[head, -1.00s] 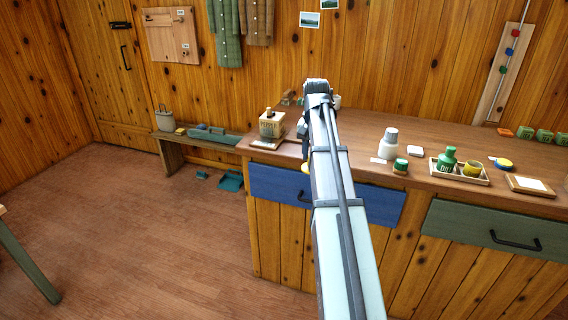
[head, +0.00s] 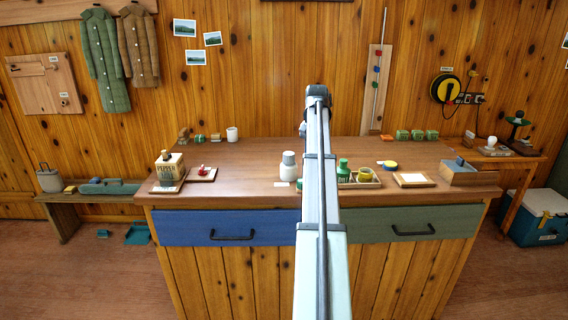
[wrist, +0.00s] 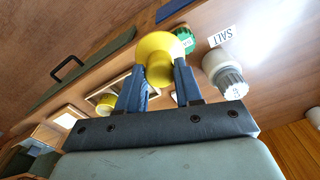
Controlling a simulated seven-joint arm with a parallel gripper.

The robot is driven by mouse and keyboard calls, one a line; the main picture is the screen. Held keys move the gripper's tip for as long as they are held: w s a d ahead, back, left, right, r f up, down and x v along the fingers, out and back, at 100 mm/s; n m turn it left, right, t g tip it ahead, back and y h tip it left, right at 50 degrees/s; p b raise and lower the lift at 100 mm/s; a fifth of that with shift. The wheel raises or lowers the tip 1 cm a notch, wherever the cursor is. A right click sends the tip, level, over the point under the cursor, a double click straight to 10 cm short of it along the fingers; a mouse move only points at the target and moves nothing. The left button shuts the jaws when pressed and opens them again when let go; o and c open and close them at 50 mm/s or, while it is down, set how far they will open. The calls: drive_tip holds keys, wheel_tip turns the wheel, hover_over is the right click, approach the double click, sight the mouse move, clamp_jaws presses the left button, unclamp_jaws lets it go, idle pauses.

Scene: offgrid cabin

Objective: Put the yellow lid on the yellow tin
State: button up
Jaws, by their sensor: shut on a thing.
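My gripper (wrist: 160,80) is shut on the yellow lid (wrist: 158,48) in the wrist view. Its two blue fingers pinch the lid's narrower part, and the wide disc points away from me. The lid is held above the counter, near a green tin (wrist: 186,42). In the head view my arm hides the gripper and the lid. The yellow tin (head: 366,174) stands in a small wooden tray (head: 376,184) on the counter, just right of my arm. It looks open at the top. In the wrist view the yellow tin (wrist: 106,101) lies left of the gripper, apart from the lid.
The counter's back middle is clear.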

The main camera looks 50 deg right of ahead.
drive_tip(key=s+d+r, duration=0.2)
drive_tip(key=s+d, duration=0.1)
drive_tip(key=d, duration=0.4)
drive_tip(key=s+d+r, duration=0.2)
drive_tip(key=s+d, duration=0.1)
drive_tip(key=d, duration=0.5)
drive_tip(key=s+d+r+n, duration=0.1)
drive_tip(key=s+d+r, duration=0.2)
drive_tip(key=d, duration=0.5)
drive_tip(key=shift+s, duration=0.3)
wheel_tip(320, 180, down, 12)
drive_tip(key=shift+f, duration=0.9)
idle(3.4)
drive_tip(key=o, duration=1.2)
drive_tip(key=shift+o, duration=0.4)
